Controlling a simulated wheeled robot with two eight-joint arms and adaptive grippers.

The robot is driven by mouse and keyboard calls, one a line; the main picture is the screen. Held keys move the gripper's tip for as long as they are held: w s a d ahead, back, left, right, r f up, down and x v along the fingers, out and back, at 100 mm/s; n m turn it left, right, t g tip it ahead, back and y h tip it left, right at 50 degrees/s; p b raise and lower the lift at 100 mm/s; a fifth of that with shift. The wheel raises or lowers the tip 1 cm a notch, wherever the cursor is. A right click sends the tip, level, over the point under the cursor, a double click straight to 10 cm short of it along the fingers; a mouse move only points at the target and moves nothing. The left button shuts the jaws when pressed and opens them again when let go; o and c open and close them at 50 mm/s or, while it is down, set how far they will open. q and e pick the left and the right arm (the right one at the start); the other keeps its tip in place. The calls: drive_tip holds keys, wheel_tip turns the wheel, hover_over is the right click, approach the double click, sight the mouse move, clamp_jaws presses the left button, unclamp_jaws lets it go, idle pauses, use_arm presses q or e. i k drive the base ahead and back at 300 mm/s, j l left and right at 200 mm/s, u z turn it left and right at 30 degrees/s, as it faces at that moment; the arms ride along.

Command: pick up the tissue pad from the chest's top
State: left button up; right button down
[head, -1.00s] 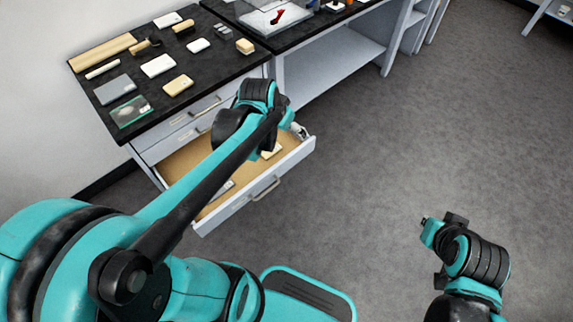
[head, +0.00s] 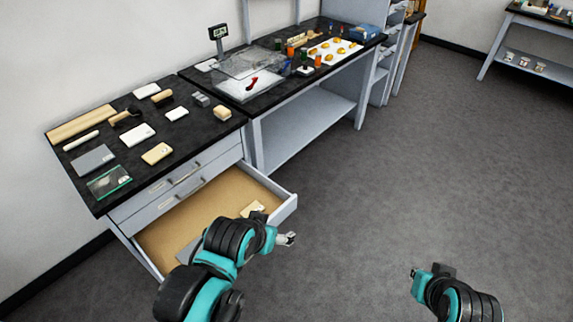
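The chest's black top (head: 115,165) is at the left in the head view. Several pale pads and blocks lie on it: a white pad (head: 138,134), a smaller white pad (head: 177,113), a white piece at the back (head: 147,90) and a cream pad (head: 157,153). I cannot tell for sure which is the tissue pad. My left gripper (head: 287,239) is off the front right of the open drawer, apart from the top; its fingers are too small to read. My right gripper (head: 414,272) is over the floor at lower right, its fingers unclear.
The chest's open drawer (head: 283,207) juts out, with a cream piece (head: 253,209) and a grey piece inside. On the top also lie a wooden board (head: 82,123), brushes, a grey block and a glass plate (head: 109,182). A workbench (head: 330,75) adjoins behind. Floor at right is clear.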

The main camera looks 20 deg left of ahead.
sight(178, 113)
drive_tip(key=u, duration=1.5)
drive_tip(key=i+l, duration=0.25)
drive_tip(key=l, duration=0.15)
drive_tip(key=i+l+u, duration=0.15)
drive_tip(key=i+l, duration=0.3)
drive_tip(key=l, duration=0.3)
